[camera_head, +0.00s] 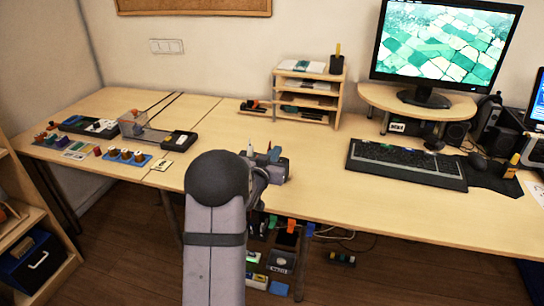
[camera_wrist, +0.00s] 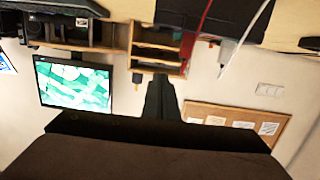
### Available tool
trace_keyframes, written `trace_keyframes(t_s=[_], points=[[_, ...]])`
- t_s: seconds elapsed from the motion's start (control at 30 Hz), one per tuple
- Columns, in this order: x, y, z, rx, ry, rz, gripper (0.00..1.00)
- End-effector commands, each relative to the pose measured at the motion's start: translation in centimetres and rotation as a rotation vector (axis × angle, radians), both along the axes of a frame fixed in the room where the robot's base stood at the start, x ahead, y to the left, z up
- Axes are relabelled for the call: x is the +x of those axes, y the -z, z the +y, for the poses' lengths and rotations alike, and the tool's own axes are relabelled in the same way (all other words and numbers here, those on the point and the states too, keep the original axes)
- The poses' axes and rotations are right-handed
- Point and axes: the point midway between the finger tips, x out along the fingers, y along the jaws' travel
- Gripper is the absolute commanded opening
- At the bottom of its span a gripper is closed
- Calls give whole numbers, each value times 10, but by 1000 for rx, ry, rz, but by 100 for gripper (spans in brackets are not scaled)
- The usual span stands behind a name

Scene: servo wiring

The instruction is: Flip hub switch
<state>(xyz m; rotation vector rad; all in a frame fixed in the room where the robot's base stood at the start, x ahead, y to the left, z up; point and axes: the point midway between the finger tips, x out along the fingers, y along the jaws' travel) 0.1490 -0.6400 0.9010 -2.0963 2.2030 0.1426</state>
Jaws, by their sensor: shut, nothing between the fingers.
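My gripper (camera_wrist: 160,88) shows in the wrist view as a dark narrow shape with the fingers shut and nothing between them. That view is upside down and looks toward the back wall. In the head view my arm rises in the middle, and its dark round joint hides much of the gripper behind it. I cannot pick out the hub or its switch for sure. A black box (camera_head: 180,141) lies on the left table beside a clear-walled box (camera_head: 132,124), well left of my arm.
Small coloured parts on a blue mat (camera_head: 124,158) lie at the left. A wooden shelf (camera_head: 306,96), keyboard (camera_head: 405,164) and monitor (camera_head: 446,42) stand behind and right. In the wrist view, a red cable (camera_wrist: 197,28) and white cable (camera_wrist: 247,35) run near the fingers.

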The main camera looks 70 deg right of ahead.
Motion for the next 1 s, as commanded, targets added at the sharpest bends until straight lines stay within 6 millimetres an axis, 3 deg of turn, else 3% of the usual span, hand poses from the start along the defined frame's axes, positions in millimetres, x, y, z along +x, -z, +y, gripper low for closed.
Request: trace_keyframes(t_s=[0.3,0.9,1.0], points=[[2,-12,32,0,0,0,0],[2,-14,36,-1,0,0,0],[9,-13,38,9,-15,-1,0]])
